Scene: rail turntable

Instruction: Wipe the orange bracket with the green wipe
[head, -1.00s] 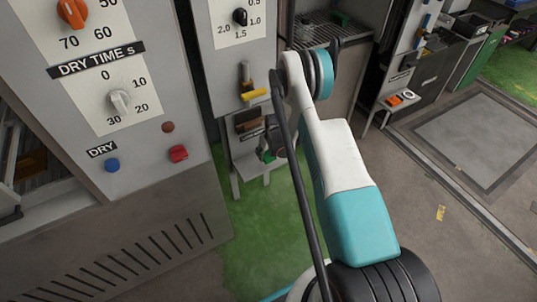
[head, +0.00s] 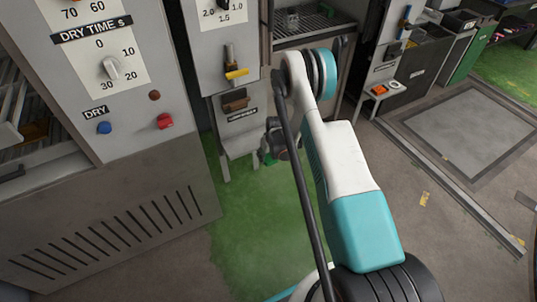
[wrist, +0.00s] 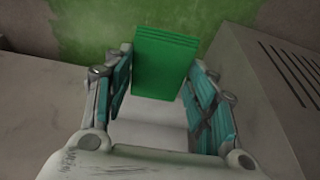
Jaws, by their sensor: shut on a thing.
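In the wrist view, the green wipe (wrist: 163,62) is a folded, flat green block between the two teal-padded fingers of my gripper (wrist: 163,90). My gripper is shut on it and holds it above the floor. In the head view, my gripper (head: 272,148) is small and partly hidden behind my arm, with a bit of green at its tip. A small orange piece (head: 379,90), which looks like the orange bracket, lies on a small white shelf (head: 374,104) at the upper right. Its exact shape is too small to tell. My gripper is well to the left of it, apart from it.
A grey control cabinet (head: 130,140) with a dial and buttons stands at the left. A round white item (head: 394,85) is next to the orange piece. Open floor (head: 440,215) lies at the right.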

